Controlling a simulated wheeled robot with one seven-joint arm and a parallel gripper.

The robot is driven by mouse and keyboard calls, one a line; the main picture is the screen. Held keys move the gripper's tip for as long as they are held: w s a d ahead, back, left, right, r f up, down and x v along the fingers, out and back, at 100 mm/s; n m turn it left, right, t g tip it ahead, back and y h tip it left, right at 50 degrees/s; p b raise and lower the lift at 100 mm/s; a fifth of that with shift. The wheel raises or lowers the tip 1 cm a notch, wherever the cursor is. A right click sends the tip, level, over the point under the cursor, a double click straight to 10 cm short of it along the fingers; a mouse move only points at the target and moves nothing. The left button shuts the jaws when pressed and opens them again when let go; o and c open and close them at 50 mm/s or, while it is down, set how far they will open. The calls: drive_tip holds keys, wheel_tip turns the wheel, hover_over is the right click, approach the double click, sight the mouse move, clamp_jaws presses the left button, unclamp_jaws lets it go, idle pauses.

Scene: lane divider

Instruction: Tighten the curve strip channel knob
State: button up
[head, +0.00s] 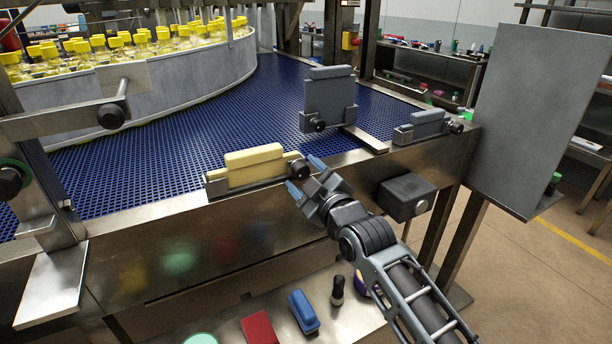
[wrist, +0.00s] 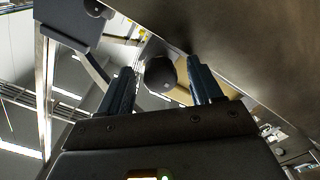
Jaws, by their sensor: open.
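A cream strip block (head: 254,166) sits in a metal channel (head: 246,184) on the conveyor's near edge. A round black knob (head: 298,168) is at this channel's right end. My gripper (head: 304,175) is open at this knob, with a blue-grey finger on either side. In the wrist view a dark round knob (wrist: 160,75) shows between the fingertips, with no clear contact; I cannot tell its depth. Grey blocks in other channels have their own knobs, one at the middle (head: 318,125) and one at the right (head: 456,127). No label shows which is the curve strip channel.
A black box (head: 406,196) is fixed to the conveyor's side, right of my gripper. A large grey panel (head: 540,115) stands at the right. A lower shelf (head: 345,322) holds a blue brush (head: 303,311) and a red block (head: 259,329). Bottles with yellow caps stand behind a curved wall (head: 190,75).

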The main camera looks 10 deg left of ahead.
drive_tip(key=shift+c, duration=0.3)
drive_tip(key=c, duration=1)
drive_tip(key=shift+m+b, duration=0.3)
drive_tip(key=m+b, duration=0.1)
drive_tip(key=m, duration=0.1)
drive_tip(key=shift+f+m, duration=0.15)
drive_tip(key=shift+m, duration=0.25)
drive_tip(key=m+b, duration=0.1)
drive_tip(key=m, duration=0.4)
drive_tip(key=shift+s+a+m+b, duration=0.1)
drive_tip(key=shift+m+b, duration=0.2)
drive_tip(key=m, duration=0.5)
drive_tip(key=shift+p, duration=0.35)
drive_tip(key=shift+m+p, duration=0.5)
drive_tip(key=shift+m, duration=1.7)
